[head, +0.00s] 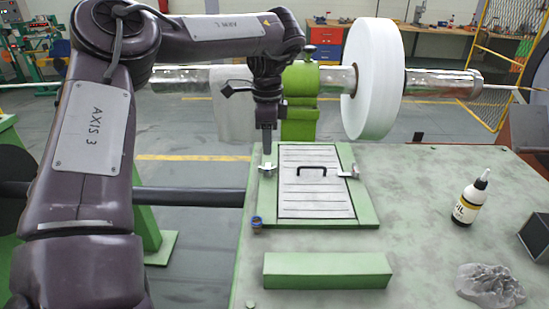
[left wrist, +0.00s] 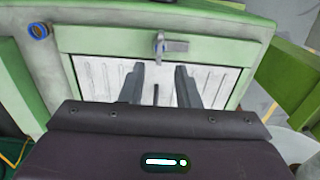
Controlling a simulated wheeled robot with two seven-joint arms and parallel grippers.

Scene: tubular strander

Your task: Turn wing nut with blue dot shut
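A louvred cover panel (head: 316,200) with a black handle (head: 312,169) sits in a green frame (head: 366,205) on the bench. A silver wing nut (head: 268,169) is on the frame's left side, and another wing nut (head: 349,173) is on its right side. My left gripper (head: 266,150) points down just above the left wing nut. In the left wrist view my left gripper (left wrist: 161,75) is open and empty, its fingers apart. A silver wing nut (left wrist: 168,44) lies beyond the fingertips. My right gripper is not in view.
A small blue-rimmed item (head: 257,222) sits near the frame's lower left corner. A green block (head: 327,271) lies in front of the frame. The bench between frame and bottle is clear.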

